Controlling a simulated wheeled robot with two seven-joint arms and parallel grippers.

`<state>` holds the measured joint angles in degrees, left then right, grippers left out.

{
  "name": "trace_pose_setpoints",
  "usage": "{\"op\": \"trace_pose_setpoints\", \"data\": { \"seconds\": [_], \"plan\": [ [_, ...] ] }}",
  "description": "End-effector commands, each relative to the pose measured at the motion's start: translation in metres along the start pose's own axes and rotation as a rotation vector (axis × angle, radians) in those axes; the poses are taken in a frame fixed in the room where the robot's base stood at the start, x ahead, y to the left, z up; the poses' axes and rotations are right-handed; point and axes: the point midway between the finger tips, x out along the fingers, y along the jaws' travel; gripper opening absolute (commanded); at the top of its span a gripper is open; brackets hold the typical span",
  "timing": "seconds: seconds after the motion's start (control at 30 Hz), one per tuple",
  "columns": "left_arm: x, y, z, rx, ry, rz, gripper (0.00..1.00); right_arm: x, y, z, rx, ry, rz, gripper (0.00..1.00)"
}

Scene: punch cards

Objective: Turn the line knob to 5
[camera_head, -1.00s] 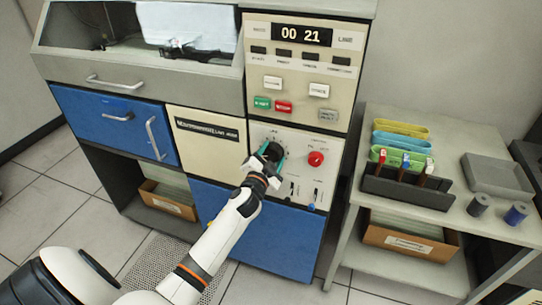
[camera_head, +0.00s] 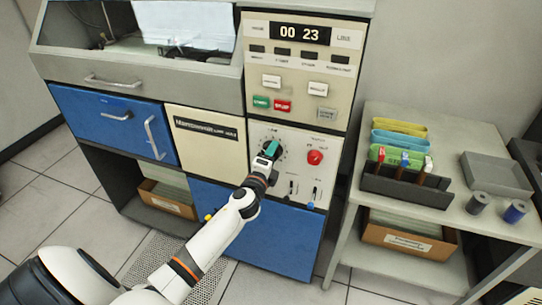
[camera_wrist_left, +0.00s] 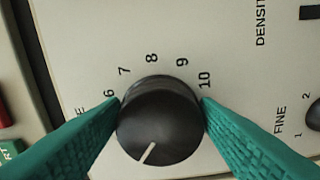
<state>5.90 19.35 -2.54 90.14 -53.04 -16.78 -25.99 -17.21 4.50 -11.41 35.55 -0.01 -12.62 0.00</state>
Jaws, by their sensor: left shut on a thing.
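The line knob (camera_wrist_left: 163,122) is a round black knob on the cream control panel, seen close up in the left wrist view. Its white pointer mark faces the lower left of that picture. Numbers 6 to 10 run over its upper side; the lower numbers are out of frame or hidden. My left gripper (camera_head: 270,150) reaches the panel from below in the head view. Its teal fingers are shut on the knob, one on each side. The display (camera_head: 301,35) above reads 00 23. My right gripper is not in view.
A red knob (camera_head: 315,157) sits just right of the gripper, with small sliders (camera_head: 291,188) below. Green (camera_head: 261,102) and red (camera_head: 283,105) buttons are above.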

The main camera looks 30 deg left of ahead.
Motion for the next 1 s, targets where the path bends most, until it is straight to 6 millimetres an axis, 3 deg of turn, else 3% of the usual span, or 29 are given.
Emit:
{"op": "trace_pose_setpoints", "data": {
  "seconds": [0.6,1.0],
  "plan": [
    [-0.001,-0.004,0.000,0.580,-0.003,-0.003,0.33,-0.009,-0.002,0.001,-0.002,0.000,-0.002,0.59],
    [-0.001,-0.006,-0.001,0.834,-0.004,-0.003,0.33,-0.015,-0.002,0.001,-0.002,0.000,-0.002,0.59]
  ]
}}
